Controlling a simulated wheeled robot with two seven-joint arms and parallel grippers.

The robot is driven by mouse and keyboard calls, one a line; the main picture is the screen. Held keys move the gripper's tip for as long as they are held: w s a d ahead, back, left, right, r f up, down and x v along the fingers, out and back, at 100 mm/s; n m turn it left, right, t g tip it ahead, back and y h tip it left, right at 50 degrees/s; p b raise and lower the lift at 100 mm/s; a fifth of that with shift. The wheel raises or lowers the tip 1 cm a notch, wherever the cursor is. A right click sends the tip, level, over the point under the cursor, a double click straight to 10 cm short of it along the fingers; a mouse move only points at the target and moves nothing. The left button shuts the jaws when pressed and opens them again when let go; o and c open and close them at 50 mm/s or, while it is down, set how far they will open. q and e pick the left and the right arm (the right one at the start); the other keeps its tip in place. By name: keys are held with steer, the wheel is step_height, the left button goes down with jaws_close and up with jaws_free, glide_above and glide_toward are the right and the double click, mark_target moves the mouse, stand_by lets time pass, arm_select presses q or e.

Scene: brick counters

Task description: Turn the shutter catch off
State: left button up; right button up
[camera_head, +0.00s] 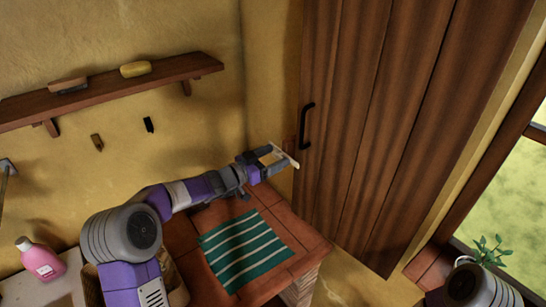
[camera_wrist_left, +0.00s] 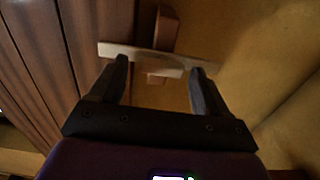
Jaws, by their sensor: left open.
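The shutter catch (camera_head: 287,157) is a pale bar beside the edge of the tall brown plank shutter (camera_head: 375,110). In the left wrist view the catch (camera_wrist_left: 150,60) lies nearly crosswise over a brown wooden block (camera_wrist_left: 167,28). My left gripper (camera_head: 273,160) reaches up to it from the left. In the left wrist view the gripper's two fingers (camera_wrist_left: 158,76) are apart, with their tips at the bar, one near each end. I cannot tell whether they touch it. My right gripper is not in view.
A black handle (camera_head: 306,126) stands out from the shutter close to the catch. Below my left arm is a tiled counter (camera_head: 300,238) with a green striped cloth (camera_head: 243,252). A wall shelf (camera_head: 110,90) and a pink bottle (camera_head: 42,262) are at left. A plant (camera_head: 488,250) is at right.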

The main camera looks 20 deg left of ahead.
arm_select(q)
steer(key=shift+w+f, duration=0.1)
steer(key=shift+w, duration=0.05)
jaws_close()
steer(key=shift+d, duration=0.1)
